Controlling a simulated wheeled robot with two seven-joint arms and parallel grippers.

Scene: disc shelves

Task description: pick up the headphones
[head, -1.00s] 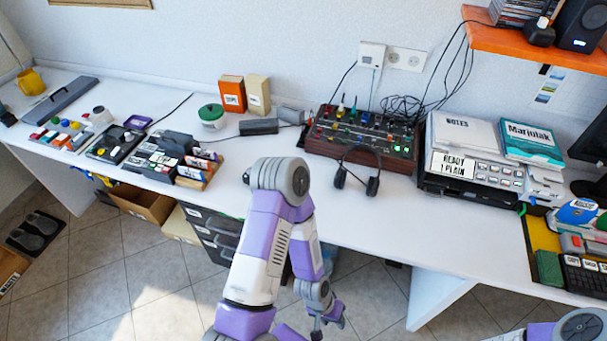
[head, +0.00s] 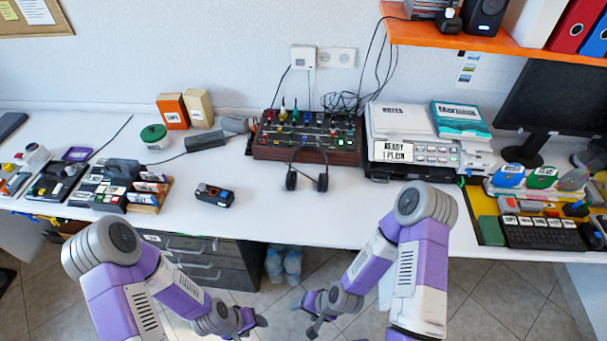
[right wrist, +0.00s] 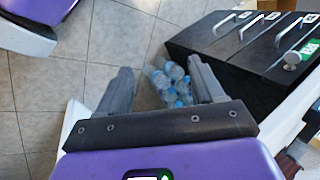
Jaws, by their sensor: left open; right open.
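The black headphones (head: 307,179) rest on the white desk, leaning against the front of a wooden-sided mixer (head: 305,137). Their two ear cups point toward the front edge. My left gripper (head: 252,323) is open and empty, low in front of the desk. My right gripper (head: 308,313) is open and empty, also below the desktop and in front of it. In the right wrist view, the right gripper's two fingers (right wrist: 158,88) are spread with floor and bottles beyond them. The headphones do not show in that view.
A drawer unit (head: 205,262) and water bottles (head: 284,264) are under the desk. A small black device (head: 214,195) lies left of the headphones. A paper-stacked machine (head: 415,150) stands to their right. The desk in front of the headphones is clear.

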